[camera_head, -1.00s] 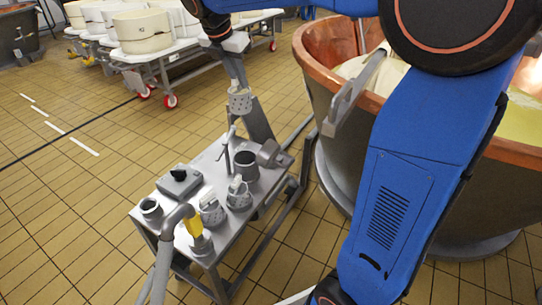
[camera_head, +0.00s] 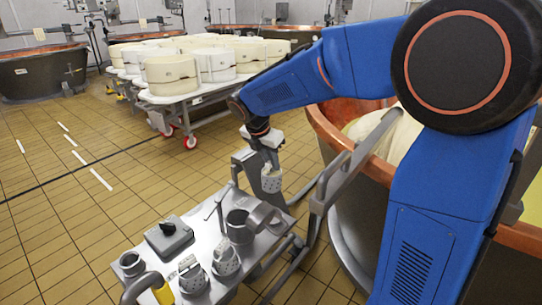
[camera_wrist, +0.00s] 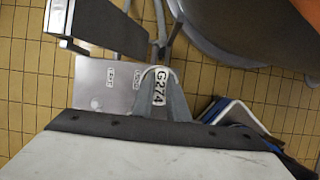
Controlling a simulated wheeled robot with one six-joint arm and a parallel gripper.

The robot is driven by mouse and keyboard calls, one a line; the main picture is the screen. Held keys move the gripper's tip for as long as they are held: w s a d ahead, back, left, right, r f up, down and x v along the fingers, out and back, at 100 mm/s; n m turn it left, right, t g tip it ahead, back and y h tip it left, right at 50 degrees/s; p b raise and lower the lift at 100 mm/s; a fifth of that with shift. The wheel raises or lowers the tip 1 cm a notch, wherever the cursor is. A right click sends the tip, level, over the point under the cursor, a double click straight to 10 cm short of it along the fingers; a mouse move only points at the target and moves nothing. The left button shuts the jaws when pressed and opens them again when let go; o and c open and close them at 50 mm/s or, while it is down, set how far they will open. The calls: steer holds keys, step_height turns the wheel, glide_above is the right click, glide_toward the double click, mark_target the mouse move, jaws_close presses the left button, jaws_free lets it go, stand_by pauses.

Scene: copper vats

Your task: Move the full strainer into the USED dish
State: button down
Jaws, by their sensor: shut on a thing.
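My gripper (camera_head: 268,160) is shut on a small grey perforated strainer (camera_head: 271,181), which hangs below it near the far end of a steel cart. Something pale shows at the strainer's top; its contents cannot be made out. In the wrist view a grey arched piece with a tag reading G274 (camera_wrist: 160,88) is just beyond the gripper's edge. Two more perforated strainers, (camera_head: 192,276) and (camera_head: 227,259), stand on the cart. No dish can be surely picked out as USED. In the wrist view a grey surface (camera_wrist: 95,95) carries two small labels, hard to read.
The steel cart top (camera_head: 205,240) also bears a grey cylindrical pot (camera_head: 239,226), a box with a black knob (camera_head: 169,237) and a small cup (camera_head: 131,265). A copper vat (camera_head: 345,225) stands close on the right. White moulds on a trolley (camera_head: 200,90) stand behind.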

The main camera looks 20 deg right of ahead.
mark_target(271, 172)
steer(key=shift+f, duration=2.4)
step_height(271, 172, down, 10)
steer(key=shift+f, duration=0.15)
stand_by(3.6)
steer(key=c, duration=1.6)
jaws_free()
steer(key=shift+c, duration=0.2)
